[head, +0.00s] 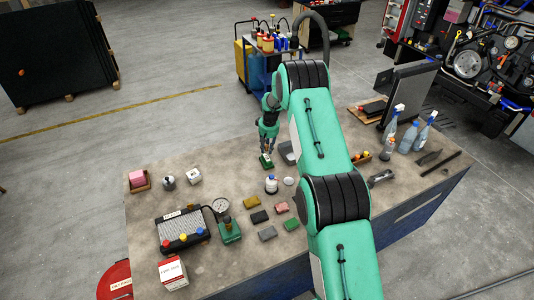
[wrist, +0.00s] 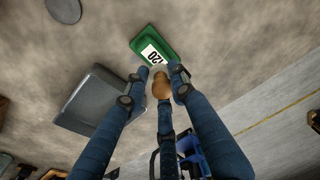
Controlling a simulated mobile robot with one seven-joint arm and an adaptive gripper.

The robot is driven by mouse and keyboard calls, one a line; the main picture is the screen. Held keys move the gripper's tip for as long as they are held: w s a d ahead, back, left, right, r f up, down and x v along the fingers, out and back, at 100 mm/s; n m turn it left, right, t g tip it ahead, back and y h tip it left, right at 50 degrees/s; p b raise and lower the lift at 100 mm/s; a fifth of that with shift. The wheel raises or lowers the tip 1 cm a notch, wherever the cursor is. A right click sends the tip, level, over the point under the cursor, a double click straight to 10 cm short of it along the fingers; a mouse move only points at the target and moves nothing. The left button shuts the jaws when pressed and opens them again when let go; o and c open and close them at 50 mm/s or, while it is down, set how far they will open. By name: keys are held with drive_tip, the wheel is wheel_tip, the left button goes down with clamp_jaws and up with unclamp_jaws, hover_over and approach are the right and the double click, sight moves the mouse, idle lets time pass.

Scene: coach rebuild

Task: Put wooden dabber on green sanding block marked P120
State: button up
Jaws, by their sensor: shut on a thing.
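My gripper (head: 267,149) points down at the far edge of the workbench, over a green sanding block (head: 266,163). In the wrist view my gripper (wrist: 161,80) is shut on the wooden dabber (wrist: 162,90), a rounded brown piece with a pale end between the fingers. The green block (wrist: 166,37) lies just beyond the fingertips, its white label showing "120". The dabber's pale end overlaps the label's edge in this view. I cannot tell whether it touches the block. In the head view the dabber is too small to make out.
A grey tray-like box (wrist: 92,100) sits beside the fingers. On the workbench (head: 330,225), a white-capped bottle (head: 271,184), several coloured blocks (head: 259,216) and a gauge (head: 220,206) stand nearer. Spray bottles (head: 407,137) stand at the right.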

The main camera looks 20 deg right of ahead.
sight(267, 150)
drive_tip(key=shift+f, duration=0.1)
drive_tip(key=shift+f+p, duration=0.35)
drive_tip(key=shift+f, duration=1.4)
drive_tip(key=shift+f, duration=0.15)
drive_tip(key=o, duration=1)
drive_tip(key=shift+s+d+r+b, duration=0.1)
drive_tip(key=shift+s+r+b, duration=0.25)
drive_tip(key=shift+r, duration=1.7)
drive_tip(key=shift+s+a+r+b, duration=0.15)
drive_tip(key=shift+r+b, duration=0.25)
drive_tip(key=shift+r, duration=1.6)
drive_tip(key=shift+s+d+r+b, duration=0.15)
drive_tip(key=shift+s+r+b, duration=0.2)
drive_tip(key=shift+r, duration=1.7)
drive_tip(key=shift+w, duration=0.1)
